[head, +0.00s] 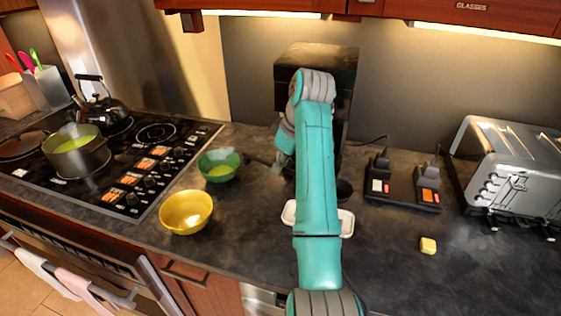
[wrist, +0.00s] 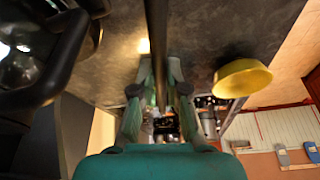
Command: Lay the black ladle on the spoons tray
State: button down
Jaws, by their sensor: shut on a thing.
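My gripper (wrist: 160,72) is shut on the dark, thin handle of the black ladle (wrist: 157,30), which runs up from between the fingers to the top edge of the wrist view. In the head view my teal arm hides the gripper and most of the ladle. A dark round shape just right of the arm may be the ladle's bowl, but I cannot be sure. The white spoons tray (head: 347,224) lies on the counter behind my arm, with only its left and right ends showing. I cannot tell the ladle's height over it.
A yellow bowl (head: 186,212) and a green bowl (head: 219,165) stand left of the tray. A black box-shaped appliance (head: 318,62) stands behind my arm. A black holder (head: 403,188), a yellow block (head: 428,246) and a toaster (head: 510,170) are at right. The front right counter is mostly clear.

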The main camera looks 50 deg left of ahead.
jog(key=shift+f, duration=4.25)
jog(key=c, duration=1.1)
grip_release()
jog(key=shift+o, duration=0.5)
jog(key=o, duration=0.5)
